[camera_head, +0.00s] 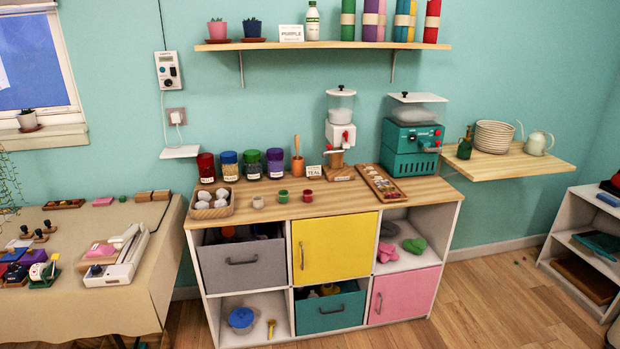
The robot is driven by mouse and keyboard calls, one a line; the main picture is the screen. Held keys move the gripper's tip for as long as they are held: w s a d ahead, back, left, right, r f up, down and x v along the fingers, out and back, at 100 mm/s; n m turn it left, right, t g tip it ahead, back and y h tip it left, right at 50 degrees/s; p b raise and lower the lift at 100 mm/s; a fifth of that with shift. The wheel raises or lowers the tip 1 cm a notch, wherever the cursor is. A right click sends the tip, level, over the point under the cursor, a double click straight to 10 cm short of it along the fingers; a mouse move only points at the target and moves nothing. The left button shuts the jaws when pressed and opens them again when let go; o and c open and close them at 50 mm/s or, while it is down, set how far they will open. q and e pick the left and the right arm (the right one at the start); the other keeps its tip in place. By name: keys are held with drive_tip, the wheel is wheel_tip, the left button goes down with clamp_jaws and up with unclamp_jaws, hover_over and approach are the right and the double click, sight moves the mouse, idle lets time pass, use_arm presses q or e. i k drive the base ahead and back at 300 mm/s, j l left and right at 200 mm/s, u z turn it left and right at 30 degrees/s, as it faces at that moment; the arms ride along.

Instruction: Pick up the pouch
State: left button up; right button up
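I cannot clearly make out which thing is the pouch. A pink soft-looking item (387,253) and a green one (415,245) lie in the open upper right compartment of the cabinet. A flat teal item (598,243) lies on the middle level of the white shelf at the far right. Small purple and red items sit at the left end of the cloth-covered table, too small to identify. Neither of my grippers shows in the head view.
The wooden-topped cabinet (330,210) holds jars, a tray of white balls and two machines. Its grey drawer (240,266) and teal drawer (330,312) have open tops. The covered table (90,312) stands left. Wooden floor (490,300) is clear between cabinet and right shelf (567,255).

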sight(307, 195)
drive_tip(key=i+u, duration=0.1)
drive_tip(key=i, duration=0.55)
drive_tip(key=i+l, duration=0.15)
drive_tip(key=i, duration=0.55)
drive_tip(key=i+u, duration=0.15)
drive_tip(key=i, duration=0.5)
